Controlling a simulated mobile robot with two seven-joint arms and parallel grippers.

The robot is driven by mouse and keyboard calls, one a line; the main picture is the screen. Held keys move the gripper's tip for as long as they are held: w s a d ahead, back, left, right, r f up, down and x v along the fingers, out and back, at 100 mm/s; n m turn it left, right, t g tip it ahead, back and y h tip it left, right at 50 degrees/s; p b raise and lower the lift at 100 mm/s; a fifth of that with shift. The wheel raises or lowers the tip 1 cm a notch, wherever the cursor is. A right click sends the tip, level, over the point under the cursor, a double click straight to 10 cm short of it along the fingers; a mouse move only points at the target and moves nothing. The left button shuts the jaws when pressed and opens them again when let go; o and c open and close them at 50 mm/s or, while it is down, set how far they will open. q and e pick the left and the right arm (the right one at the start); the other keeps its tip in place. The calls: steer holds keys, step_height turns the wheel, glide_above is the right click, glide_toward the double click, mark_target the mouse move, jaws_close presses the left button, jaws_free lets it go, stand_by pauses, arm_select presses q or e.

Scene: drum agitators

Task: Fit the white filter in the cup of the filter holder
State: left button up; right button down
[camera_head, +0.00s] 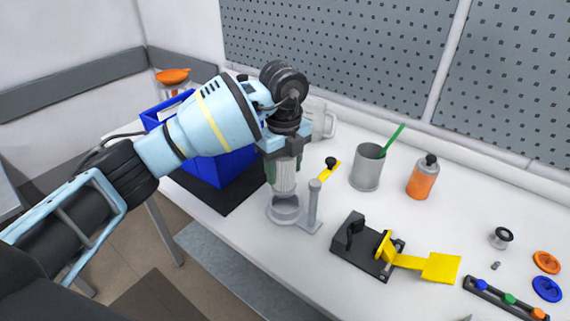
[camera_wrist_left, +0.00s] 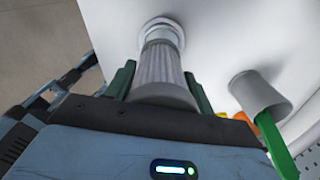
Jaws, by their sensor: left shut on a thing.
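The white filter (camera_head: 284,178) is a ribbed cylinder, held upright between the green fingers of my left gripper (camera_head: 283,165). It also shows in the left wrist view (camera_wrist_left: 160,68), between the fingers (camera_wrist_left: 158,85). The filter holder (camera_head: 313,205) is a grey stand with a post and a round cup (camera_head: 286,212). The cup is directly below the filter in the head view. In the left wrist view the filter's far end lines up with the round cup (camera_wrist_left: 161,24). I cannot tell whether its lower end is inside the cup or just above it. My right gripper is not in view.
A grey cup with a green stick (camera_head: 368,167) and an orange bottle (camera_head: 423,177) stand to the right. A black clamp with a yellow handle (camera_head: 365,245) lies in front. A blue bin (camera_head: 230,165) stands behind left. The table between the orange bottle and clamp is clear.

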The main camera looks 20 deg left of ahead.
mark_target(286, 185)
arm_select(q)
steer(key=shift+w+d+r+n, duration=0.15)
steer(key=shift+w+n, duration=0.05)
steer(key=shift+n, duration=0.7)
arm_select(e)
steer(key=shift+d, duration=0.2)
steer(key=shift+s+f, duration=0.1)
